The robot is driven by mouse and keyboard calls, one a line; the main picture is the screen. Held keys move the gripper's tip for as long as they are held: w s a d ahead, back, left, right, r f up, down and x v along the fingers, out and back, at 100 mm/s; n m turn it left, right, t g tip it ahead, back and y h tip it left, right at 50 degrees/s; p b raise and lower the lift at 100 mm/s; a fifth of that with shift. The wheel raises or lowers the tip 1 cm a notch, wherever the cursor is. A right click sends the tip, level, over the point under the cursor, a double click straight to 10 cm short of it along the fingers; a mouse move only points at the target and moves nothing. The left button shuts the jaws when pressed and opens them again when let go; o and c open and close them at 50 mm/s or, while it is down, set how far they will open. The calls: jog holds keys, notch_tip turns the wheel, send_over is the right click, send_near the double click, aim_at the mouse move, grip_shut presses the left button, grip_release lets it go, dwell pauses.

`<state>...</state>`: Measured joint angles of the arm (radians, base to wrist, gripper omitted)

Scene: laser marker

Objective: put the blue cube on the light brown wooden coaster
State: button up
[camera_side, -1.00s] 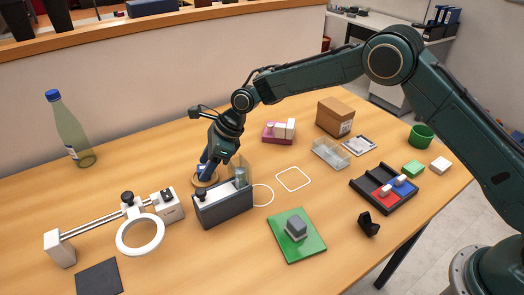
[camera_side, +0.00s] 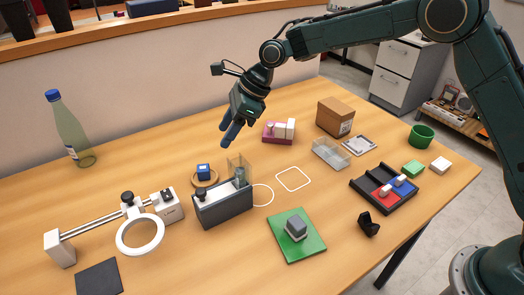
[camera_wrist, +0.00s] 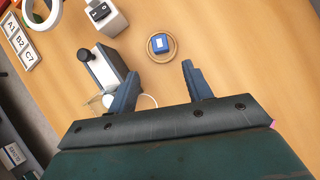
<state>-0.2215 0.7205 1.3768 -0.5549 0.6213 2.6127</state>
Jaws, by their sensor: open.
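The blue cube (camera_side: 204,170) sits on the round light brown wooden coaster (camera_side: 207,182), behind the grey laser marker box. In the wrist view the cube (camera_wrist: 160,42) lies inside the rim of the coaster (camera_wrist: 150,54), with nothing touching it. My gripper (camera_side: 230,135) is raised above the table, up and to the right of the cube. Its two fingers are apart and empty, as the wrist view also shows at the fingertips (camera_wrist: 160,80).
The grey box (camera_side: 225,206) with a clear shield stands just in front of the coaster. A ring magnifier (camera_side: 140,234) on a rail is at front left. A green bottle (camera_side: 70,130) stands at back left. A green pad (camera_side: 310,245) holds a grey block. Table behind the coaster is clear.

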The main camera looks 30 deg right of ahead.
jog(key=shift+r, duration=0.1)
dwell(0.5)
jog(key=s+d+r+n+t+h, duration=0.2)
jog(key=s+d+r+n+h, duration=0.1)
jog(key=s+d+r+n, duration=1)
jog(key=s+d+n+h, duration=0.1)
jog(key=s+d+n, duration=0.2)
jog(key=s, duration=0.5)
jog(key=s+d+n+h, duration=0.1)
jog(key=s+d+n, duration=0.2)
jog(key=s, duration=0.6)
jog(key=s+d+n+t, duration=0.1)
jog(key=s+d+n, duration=0.2)
jog(key=s+d, duration=0.2)
jog(key=s, duration=0.3)
jog(key=shift+s+d+f+n+h, duration=0.2)
jog(key=shift+d+f+n+h, duration=0.1)
jog(key=shift+d+h, duration=0.1)
